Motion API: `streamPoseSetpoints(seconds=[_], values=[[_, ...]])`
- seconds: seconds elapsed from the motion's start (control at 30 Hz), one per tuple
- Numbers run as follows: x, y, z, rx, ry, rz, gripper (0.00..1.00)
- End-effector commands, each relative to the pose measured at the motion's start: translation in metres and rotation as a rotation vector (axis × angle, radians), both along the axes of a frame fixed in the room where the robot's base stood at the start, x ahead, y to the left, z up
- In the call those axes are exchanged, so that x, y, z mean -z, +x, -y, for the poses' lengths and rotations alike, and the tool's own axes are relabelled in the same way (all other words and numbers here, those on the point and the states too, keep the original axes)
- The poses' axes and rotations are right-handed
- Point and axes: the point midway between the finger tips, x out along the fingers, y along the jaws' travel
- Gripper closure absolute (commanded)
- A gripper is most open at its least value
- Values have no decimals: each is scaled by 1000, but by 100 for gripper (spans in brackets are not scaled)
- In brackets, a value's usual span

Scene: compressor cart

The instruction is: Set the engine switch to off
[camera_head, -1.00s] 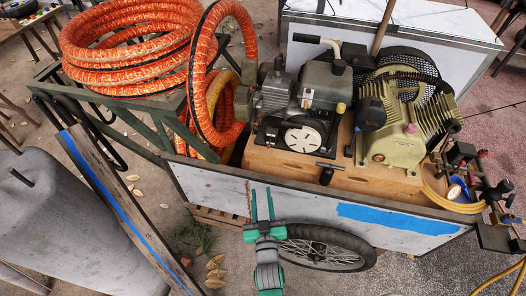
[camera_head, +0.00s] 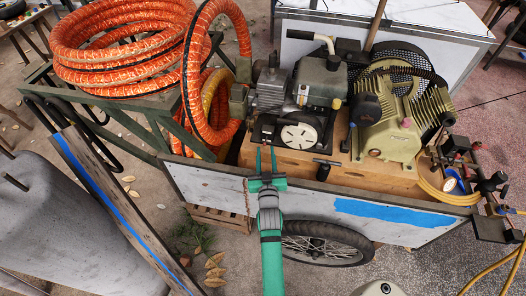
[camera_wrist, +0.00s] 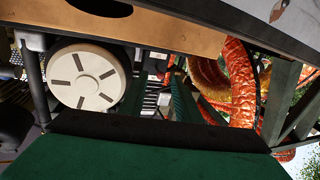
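The engine (camera_head: 320,82) is grey and black and sits on the wooden deck of the cart, with a round pale slotted cover (camera_head: 300,134) on its near side. The same round cover (camera_wrist: 87,78) shows at the left of the wrist view. I cannot make out the engine switch in either view. My gripper (camera_head: 266,151) is open and empty, its two thin green fingers apart and pointing at the engine area, left of the round cover in the head view.
The cart's white side panel (camera_head: 215,188) lies below my gripper. Orange hose coils (camera_head: 125,50) are at left. An olive compressor (camera_head: 400,115) stands right of the engine, with fittings and valves farther right.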

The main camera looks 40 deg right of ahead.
Motion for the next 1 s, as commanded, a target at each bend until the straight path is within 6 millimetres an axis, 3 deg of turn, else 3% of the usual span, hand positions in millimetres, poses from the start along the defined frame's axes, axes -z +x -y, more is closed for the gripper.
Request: streamPoseSetpoints(seconds=[0.2,0.53,0.67,1.0], values=[[-1,15,10,-1,-1,1,70],[0,17,11,-1,0,0,70],[0,17,11,-2,0,0,99],[4,16,13,4,-29,22,100]])
